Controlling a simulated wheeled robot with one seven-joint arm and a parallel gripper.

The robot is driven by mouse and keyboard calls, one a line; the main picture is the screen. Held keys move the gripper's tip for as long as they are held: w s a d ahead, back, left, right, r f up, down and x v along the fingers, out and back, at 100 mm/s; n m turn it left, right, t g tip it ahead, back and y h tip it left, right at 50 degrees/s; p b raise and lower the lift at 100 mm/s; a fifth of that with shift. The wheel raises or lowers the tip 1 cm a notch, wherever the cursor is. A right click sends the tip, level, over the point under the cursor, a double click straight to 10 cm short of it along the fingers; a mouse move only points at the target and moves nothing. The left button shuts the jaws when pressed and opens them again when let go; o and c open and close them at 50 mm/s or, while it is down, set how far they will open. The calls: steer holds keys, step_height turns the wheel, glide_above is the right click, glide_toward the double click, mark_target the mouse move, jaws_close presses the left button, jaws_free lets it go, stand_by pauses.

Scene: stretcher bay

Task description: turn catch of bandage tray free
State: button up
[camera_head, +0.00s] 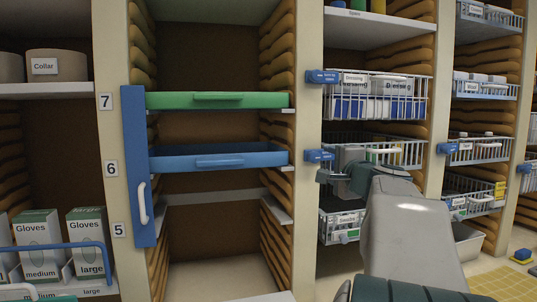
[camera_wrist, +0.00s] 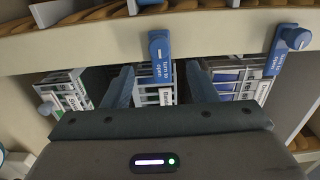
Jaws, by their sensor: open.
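The bandage tray (camera_wrist: 166,97) is the middle white wire basket, its label small and hard to read; in the head view (camera_head: 412,153) my arm partly covers it. Its blue catch (camera_head: 319,155) sits on the cream post at the basket's left. In the wrist view the catch (camera_wrist: 159,58) has a round knob and a flap marked "turn to open", reaching over the basket's edge. My gripper (camera_wrist: 159,82) is open, its two fingers apart on either side of the catch's line, with nothing between them. In the head view my gripper (camera_head: 335,176) is just below the catch.
The dressing basket (camera_head: 380,98) is above, with its own blue catch (camera_head: 322,76). Another labelled basket (camera_head: 342,226) is below. A green tray (camera_head: 215,100) and a blue tray (camera_head: 215,160) fill the bay at left. More baskets stand at right.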

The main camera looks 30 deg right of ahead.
mark_target(315, 158)
steer(key=p+x, duration=0.2)
steer(key=x, duration=0.7)
steer(key=shift+w+p, duration=0.3)
steer(key=shift+p, duration=0.1)
jaws_close()
steer(key=shift+a+f, duration=0.1)
